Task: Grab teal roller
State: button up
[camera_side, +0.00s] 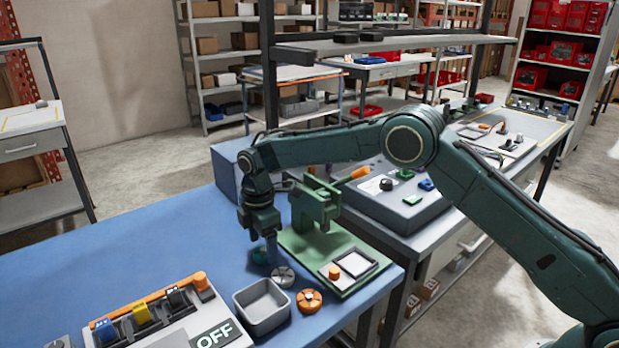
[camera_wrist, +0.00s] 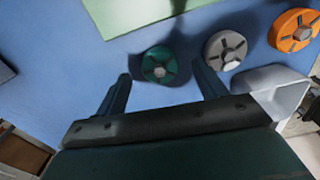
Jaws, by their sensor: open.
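The teal roller (camera_wrist: 160,64) is a dark round disc with a grey hub, lying on the blue table top. In the wrist view my gripper (camera_wrist: 165,79) is open, with one finger to each side of the roller and the roller a little beyond the fingertips. Nothing is held. In the side view my gripper (camera_side: 265,250) points down close above the table, and the teal roller cannot be told apart from the fingers there. A grey roller (camera_wrist: 225,49) and an orange roller (camera_wrist: 293,30) lie in a row to its right.
A grey open bin (camera_side: 262,308) stands near the grey and orange rollers. A green press (camera_side: 315,205) on a green base rises close beside my gripper. The table's left part is clear.

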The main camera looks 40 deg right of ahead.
jog(key=shift+f, duration=0.5)
jog(key=shift+c, duration=0.4)
jog(key=c, duration=1)
